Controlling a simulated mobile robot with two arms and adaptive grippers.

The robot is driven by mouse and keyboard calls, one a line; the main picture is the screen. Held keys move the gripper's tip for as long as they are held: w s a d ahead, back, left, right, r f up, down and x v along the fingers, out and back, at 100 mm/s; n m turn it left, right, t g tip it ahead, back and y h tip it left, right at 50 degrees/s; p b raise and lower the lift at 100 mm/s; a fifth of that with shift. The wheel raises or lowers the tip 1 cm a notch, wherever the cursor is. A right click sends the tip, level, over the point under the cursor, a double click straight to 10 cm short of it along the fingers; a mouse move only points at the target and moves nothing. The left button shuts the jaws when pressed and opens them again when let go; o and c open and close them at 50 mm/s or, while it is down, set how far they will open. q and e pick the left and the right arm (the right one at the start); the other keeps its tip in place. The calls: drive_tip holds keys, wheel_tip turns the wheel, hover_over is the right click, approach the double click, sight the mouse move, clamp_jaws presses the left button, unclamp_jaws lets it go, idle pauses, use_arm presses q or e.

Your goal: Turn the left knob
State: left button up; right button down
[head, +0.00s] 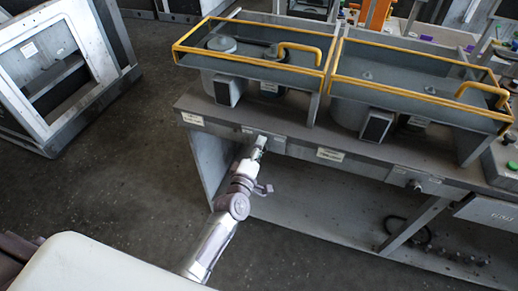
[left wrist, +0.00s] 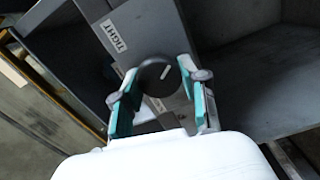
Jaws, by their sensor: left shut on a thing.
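The left knob (left wrist: 158,76) is a dark round dial with a light mark, on the grey front panel in the left wrist view. My left gripper (left wrist: 158,90) has its teal-padded fingers on either side of it and is shut on it. In the head view my left gripper (head: 258,148) reaches the bench's front panel and hides most of this knob. The right knob (head: 416,185) shows farther right on the same panel. My right gripper is not in view.
The grey bench (head: 330,172) carries two yellow-railed housings (head: 250,55) on top. Below it is an open shelf space with a dark hose (head: 405,232). A grey metal frame (head: 50,60) stands at the left. The floor between is clear.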

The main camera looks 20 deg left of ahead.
use_arm(q)
drive_tip(key=shift+n, duration=0.5)
drive_tip(key=o, duration=1.1)
drive_tip(key=shift+o, duration=0.2)
drive_tip(key=s, duration=1.2)
drive_tip(key=shift+a, duration=0.2)
